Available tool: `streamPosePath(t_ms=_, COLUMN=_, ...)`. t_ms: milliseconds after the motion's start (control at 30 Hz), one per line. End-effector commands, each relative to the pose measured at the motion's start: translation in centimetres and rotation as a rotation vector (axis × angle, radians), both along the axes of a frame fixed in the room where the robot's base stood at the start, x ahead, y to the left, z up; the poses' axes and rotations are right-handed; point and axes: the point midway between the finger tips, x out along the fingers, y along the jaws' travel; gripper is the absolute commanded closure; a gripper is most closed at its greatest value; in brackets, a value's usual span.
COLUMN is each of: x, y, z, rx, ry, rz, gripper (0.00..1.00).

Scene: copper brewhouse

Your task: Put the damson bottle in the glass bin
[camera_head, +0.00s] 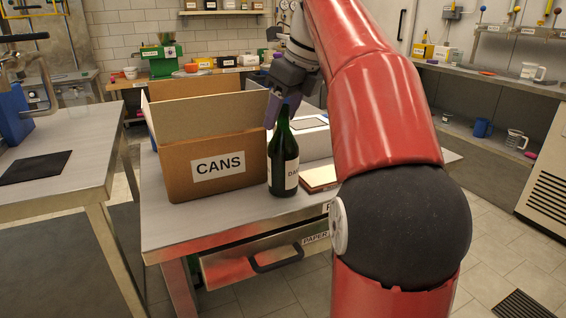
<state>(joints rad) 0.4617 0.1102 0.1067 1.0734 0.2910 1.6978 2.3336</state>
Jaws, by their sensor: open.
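A dark green bottle (283,165) stands upright on the metal table, just right of a cardboard box. Its white label shows only the letters "DA" at the visible edge. My gripper (283,104) reaches down from above to the bottle's neck, with its purple fingers open. A finger shows left of the neck; I cannot tell whether it touches the glass. I see no bin marked for glass in this view.
The open cardboard box (180,178) is labelled CANS and stands close beside the bottle. The table's drawer (240,262) is partly open. My red arm hides the table's right part.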

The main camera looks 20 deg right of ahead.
Motion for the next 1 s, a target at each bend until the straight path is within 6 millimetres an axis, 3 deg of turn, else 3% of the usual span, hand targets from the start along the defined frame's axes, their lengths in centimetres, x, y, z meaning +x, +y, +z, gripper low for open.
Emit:
streamPosePath(t_ms=333, x=0.3, y=0.17, z=-0.85, rx=-0.001, ry=-0.002, rz=0.001, gripper=0.5)
streamPosePath(t_ms=700, x=0.28, y=0.15, z=-0.86, rx=0.0, ry=0.0, rz=0.0, gripper=0.98)
streamPosePath(t_ms=1000, x=0.28, y=0.12, z=-0.97, rx=0.0, ry=0.002, rz=-0.001, gripper=1.0)
